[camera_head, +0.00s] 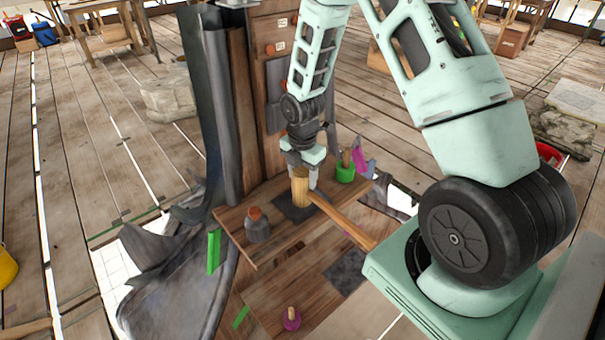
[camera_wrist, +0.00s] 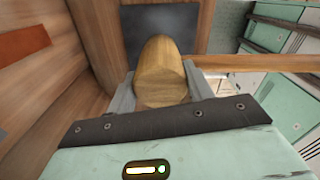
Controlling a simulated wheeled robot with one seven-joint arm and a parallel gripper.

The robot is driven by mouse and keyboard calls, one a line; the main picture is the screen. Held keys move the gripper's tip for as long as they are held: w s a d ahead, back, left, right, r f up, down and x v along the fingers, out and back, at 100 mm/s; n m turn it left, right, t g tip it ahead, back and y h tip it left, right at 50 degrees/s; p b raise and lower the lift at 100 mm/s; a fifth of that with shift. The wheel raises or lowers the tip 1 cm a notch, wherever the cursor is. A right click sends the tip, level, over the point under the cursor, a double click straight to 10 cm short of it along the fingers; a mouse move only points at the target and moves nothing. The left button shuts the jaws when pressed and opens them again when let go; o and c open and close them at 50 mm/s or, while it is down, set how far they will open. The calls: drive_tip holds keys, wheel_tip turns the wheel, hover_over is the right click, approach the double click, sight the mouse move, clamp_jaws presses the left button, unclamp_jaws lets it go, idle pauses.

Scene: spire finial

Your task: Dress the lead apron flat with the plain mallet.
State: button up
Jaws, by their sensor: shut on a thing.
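My gripper (camera_head: 301,168) is shut on a wooden mallet (camera_head: 300,190), with its fingers on either side of the round head. The mallet's handle (camera_head: 342,220) sticks out to the right. In the wrist view the mallet head (camera_wrist: 162,72) sits between the two grey fingers (camera_wrist: 161,92). The head is over a dark grey square (camera_head: 285,209) on the wooden shelf; I cannot tell whether it touches. Grey crumpled sheeting (camera_head: 178,285), which looks like lead, spreads at the lower left. I cannot tell which grey piece is the apron.
The shelf (camera_head: 246,249) also carries a grey pot (camera_head: 257,228) with an orange top and a green pot (camera_head: 345,172). A tall wooden post (camera_head: 270,80) rises behind. A lower board (camera_head: 268,302) holds a magenta item (camera_head: 291,319). Open plank floor lies left.

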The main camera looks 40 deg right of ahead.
wheel_tip(320, 180, up, 4)
drive_tip(key=p, duration=0.4)
drive_tip(key=shift+r, duration=0.2)
drive_tip(key=shift+f, duration=0.1)
wheel_tip(320, 180, down, 5)
drive_tip(key=b, duration=0.3)
drive_tip(key=shift+r, duration=0.35)
drive_tip(key=shift+c, duration=0.5)
